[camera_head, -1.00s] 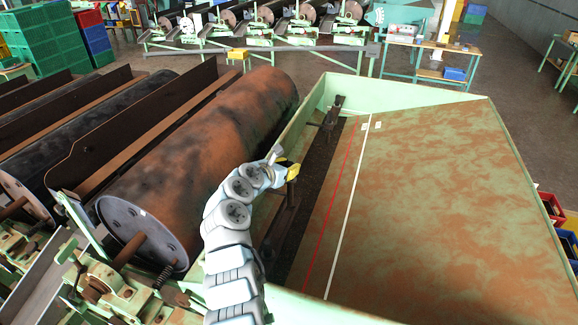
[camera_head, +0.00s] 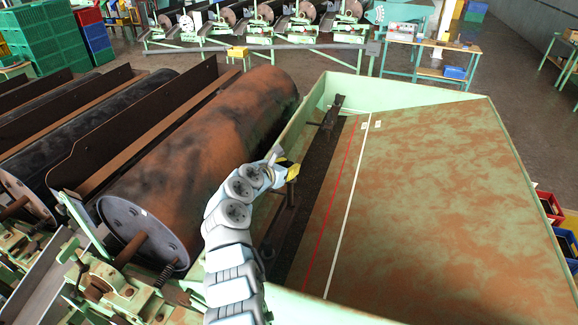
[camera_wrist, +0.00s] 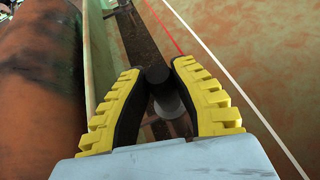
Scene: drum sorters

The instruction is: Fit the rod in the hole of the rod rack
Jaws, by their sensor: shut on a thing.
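My gripper (camera_wrist: 157,82) has yellow ribbed fingers with dark pads, closed around a dark round rod (camera_wrist: 157,74). The rod's end shows between the fingertips in the wrist view, and a grey round shape sits just below it. In the head view my gripper (camera_head: 287,172) is over the dark channel between the large rusty drum and the green-rimmed table. The rod's far part is hidden by the fingers. I cannot clearly make out the rod rack or its hole; a dark bracket (camera_head: 331,112) stands at the far end of the channel.
The large rusty drum (camera_head: 215,150) lies close to the left of my arm. The table (camera_head: 430,200) with red and white lines spreads to the right, bounded by a green wall (camera_head: 300,118). Open space lies above the table.

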